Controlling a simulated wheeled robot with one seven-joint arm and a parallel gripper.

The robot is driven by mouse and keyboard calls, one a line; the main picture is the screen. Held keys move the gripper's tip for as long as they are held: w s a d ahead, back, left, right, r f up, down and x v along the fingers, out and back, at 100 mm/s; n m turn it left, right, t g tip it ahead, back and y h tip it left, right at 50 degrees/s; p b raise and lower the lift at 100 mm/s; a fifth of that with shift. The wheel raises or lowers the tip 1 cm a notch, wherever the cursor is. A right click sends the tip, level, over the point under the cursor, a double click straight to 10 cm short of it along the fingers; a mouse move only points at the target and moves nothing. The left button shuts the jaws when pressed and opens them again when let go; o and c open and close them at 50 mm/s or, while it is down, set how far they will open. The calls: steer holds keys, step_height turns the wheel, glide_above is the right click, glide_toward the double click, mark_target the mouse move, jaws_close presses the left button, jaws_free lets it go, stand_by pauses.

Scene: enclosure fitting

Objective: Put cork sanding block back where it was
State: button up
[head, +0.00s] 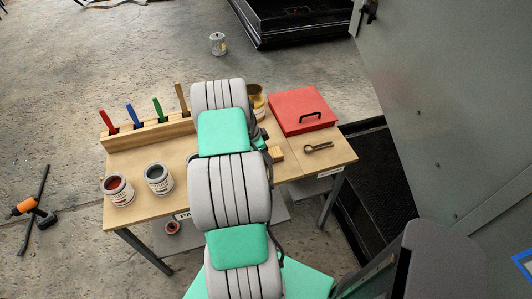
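My arm reaches over the middle of the wooden work table (225,190) and hides part of its top. Only a small dark and green part at the end of my arm, seemingly my gripper (262,142), shows past the right side of the arm. Its fingers are hidden, so I cannot see whether they hold anything. A small tan block (277,154) shows just beside it, partly covered by the arm. I cannot tell for sure whether it is the cork sanding block, or whether it is held or resting on the table.
A wooden rack (148,135) with several coloured handles stands along the back left. A red paint can (118,191) and a grey-green can (158,179) stand front left. A yellowish container (256,102), red box (302,110) and metal tool (318,148) are right. A grey panel (450,100) rises right.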

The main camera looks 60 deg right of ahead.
steer(key=o, duration=1.4)
steer(key=shift+a+f, duration=0.15)
steer(key=shift+o, duration=0.2)
steer(key=b+v, duration=0.2)
steer(key=v, duration=1)
steer(key=w+a+r+n+t, duration=0.2)
steer(key=w+a+r+n, duration=0.4)
steer(key=a, duration=0.3)
steer(key=w+a+r+n+t, duration=0.2)
steer(key=w+a+r+n, duration=0.35)
steer(key=a, duration=0.35)
steer(key=s+a+r+n+t+y, duration=0.1)
steer(key=s+a+n, duration=0.1)
steer(key=a+n, duration=0.3)
steer(key=s+a+r+n+t+y, duration=0.1)
steer(key=a+n, duration=0.4)
steer(key=a, duration=0.8)
steer(key=s+a+r+n+y, duration=0.1)
steer(key=s+a+r+n, duration=0.2)
steer(key=a+n, duration=0.3)
steer(key=a, duration=0.3)
steer(key=shift+t, duration=0.4)
